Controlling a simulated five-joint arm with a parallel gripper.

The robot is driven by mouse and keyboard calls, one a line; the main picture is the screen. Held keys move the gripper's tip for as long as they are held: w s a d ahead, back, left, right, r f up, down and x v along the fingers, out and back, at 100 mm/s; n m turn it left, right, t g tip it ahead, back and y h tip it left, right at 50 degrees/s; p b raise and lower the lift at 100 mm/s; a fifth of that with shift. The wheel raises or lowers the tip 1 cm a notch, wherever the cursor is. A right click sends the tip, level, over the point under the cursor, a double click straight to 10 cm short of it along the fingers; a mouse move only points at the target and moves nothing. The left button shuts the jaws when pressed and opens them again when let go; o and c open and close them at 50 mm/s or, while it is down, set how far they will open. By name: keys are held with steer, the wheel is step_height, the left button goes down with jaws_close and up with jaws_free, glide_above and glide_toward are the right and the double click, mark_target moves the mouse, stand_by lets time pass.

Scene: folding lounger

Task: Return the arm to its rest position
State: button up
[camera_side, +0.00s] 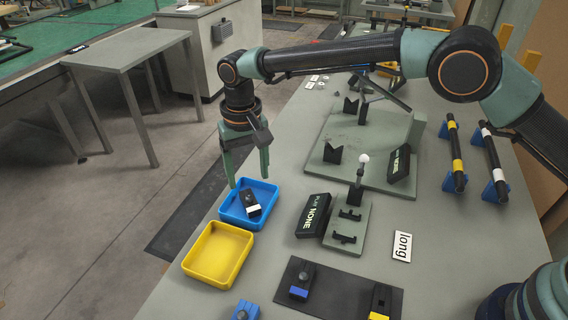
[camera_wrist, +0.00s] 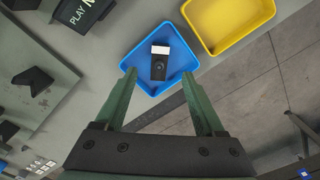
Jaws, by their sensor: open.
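My gripper (camera_side: 248,164) hangs from my outstretched arm at the table's left edge, above and behind the blue tray (camera_side: 268,218). Its two green fingers are apart, with nothing between them. The wrist view also shows my gripper (camera_wrist: 160,90), its fingers spread toward the blue tray (camera_wrist: 136,56). In the tray lies a small black block with a white end (camera_side: 249,199), which also shows in the wrist view (camera_wrist: 158,66).
A yellow tray (camera_side: 218,254) sits in front of the blue one and is empty. A grey fixture plate (camera_side: 385,185), black "NONE" blocks (camera_side: 313,214) and a "long" card (camera_side: 401,247) lie to the right. Black rods (camera_side: 452,148) rest on blue stands.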

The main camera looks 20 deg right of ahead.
steer(key=s+d+r+t, duration=0.1)
steer(key=s+d+r, duration=0.1)
steer(key=d+r, duration=0.7)
steer(key=s+d+r+t, duration=0.1)
steer(key=s+d+r, duration=0.1)
steer(key=d+r, duration=0.65)
steer(key=s+d+f+t, duration=0.1)
steer(key=s+d+t, duration=0.2)
steer(key=s+d, duration=1.1)
steer(key=shift+s+f+t, duration=0.25)
steer(key=shift+f+t, duration=0.05)
steer(key=shift+f, duration=0.05)
